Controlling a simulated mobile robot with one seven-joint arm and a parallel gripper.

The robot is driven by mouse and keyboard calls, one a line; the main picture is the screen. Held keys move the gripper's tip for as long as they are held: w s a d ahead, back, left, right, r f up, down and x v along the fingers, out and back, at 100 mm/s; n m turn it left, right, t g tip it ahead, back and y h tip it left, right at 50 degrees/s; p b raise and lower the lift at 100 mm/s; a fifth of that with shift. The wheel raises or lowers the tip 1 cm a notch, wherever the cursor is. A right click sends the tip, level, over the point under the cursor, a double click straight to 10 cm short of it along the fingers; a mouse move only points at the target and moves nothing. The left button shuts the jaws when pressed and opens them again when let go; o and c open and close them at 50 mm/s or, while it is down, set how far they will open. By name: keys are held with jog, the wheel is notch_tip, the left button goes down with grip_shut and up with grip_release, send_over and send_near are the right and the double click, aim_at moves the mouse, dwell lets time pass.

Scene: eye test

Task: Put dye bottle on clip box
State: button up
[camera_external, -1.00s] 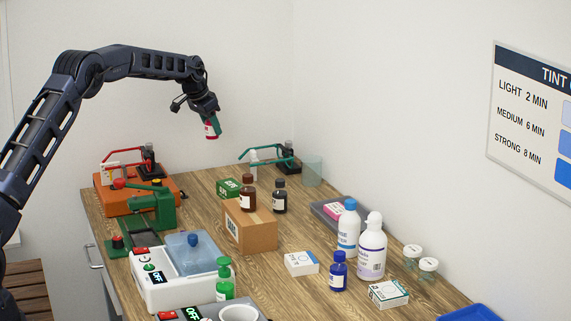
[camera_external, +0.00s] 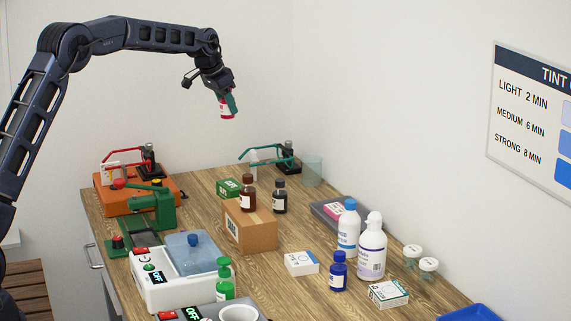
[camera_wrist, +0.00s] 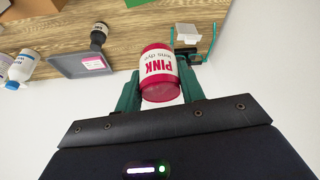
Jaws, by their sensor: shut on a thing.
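A pink dye bottle (camera_external: 226,113) with a white label is held in my gripper (camera_external: 229,105), high in the air over the back of the table. In the wrist view the bottle (camera_wrist: 158,68) sits between the two green fingers, which are shut on it; its label reads "PINK" and a dye line. A small green box (camera_external: 229,188) with white lettering, too small to read surely, lies at the back of the table, beside the cardboard box. It may be the clip box. My gripper is well above it.
A cardboard box (camera_external: 249,228) carries a brown bottle (camera_external: 247,196); a dark bottle (camera_external: 280,197) stands beside it. A green-armed device (camera_external: 272,157) and a glass beaker (camera_external: 312,172) stand behind. A grey tray (camera_external: 325,211), white bottles and white boxes stand to the right.

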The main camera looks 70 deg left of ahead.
jog(key=shift+d+r, duration=0.15)
jog(key=shift+d, duration=0.55)
jog(key=shift+s+d, duration=0.1)
jog(key=shift+d, duration=0.1)
send_over(237, 183)
jog(key=s, duration=0.2)
notch_tip(237, 183, down, 20)
jog(key=shift+d+r, duration=0.1)
jog(key=shift+d, duration=0.05)
jog(key=o, duration=1)
jog(key=shift+o, duration=0.2)
jog(key=v, duration=1.2)
